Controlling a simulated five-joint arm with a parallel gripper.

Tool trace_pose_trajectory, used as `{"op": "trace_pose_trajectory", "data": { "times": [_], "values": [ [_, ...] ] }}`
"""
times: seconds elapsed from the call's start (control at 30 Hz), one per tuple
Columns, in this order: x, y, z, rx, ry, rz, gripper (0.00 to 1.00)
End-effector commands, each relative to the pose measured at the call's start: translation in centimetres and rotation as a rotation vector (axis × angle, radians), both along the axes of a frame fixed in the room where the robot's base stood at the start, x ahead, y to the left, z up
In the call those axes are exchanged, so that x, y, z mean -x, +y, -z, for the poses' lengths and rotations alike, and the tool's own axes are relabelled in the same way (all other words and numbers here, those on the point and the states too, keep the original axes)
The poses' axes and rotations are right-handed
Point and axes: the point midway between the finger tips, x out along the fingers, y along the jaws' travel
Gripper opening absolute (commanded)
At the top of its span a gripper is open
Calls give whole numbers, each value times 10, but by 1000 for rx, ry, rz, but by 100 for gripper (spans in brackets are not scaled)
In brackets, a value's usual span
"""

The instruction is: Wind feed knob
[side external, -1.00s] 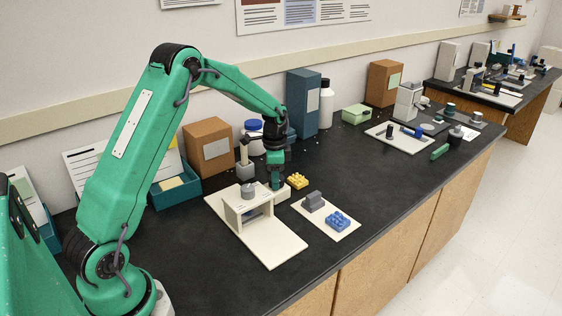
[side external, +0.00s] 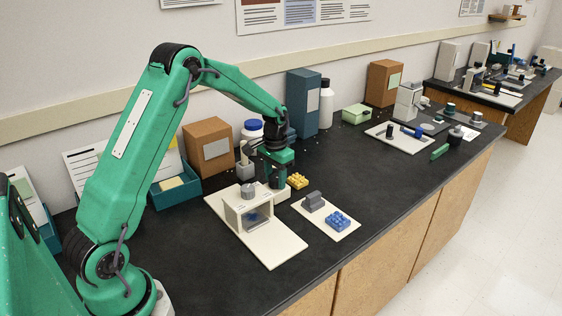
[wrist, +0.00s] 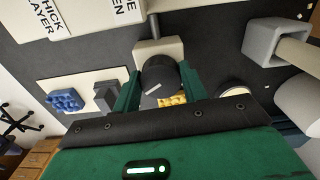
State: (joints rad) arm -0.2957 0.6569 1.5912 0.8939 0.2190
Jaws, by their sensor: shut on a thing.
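In the side view, my gripper (side external: 277,180) points down at the frame's far right side, and the knob is hidden by the fingers. Printed labels, one reading "THICK LAYER", lie at the wrist view's top.
A white tray (side external: 350,232) holds a grey block (side external: 314,201) and a blue studded brick (side external: 337,220). A yellow studded brick (side external: 297,180) lies close behind my gripper. A grey stand (side external: 245,168), boxes and bottles are behind. The front right bench is clear.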

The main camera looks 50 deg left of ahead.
Motion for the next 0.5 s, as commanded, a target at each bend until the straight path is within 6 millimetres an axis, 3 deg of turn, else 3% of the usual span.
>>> {"op": "trace_pose_trajectory", "data": {
  "times": [0.5],
  "values": [
    [-1, -2, -1, 0, -1, -491, 20]
  ]
}}
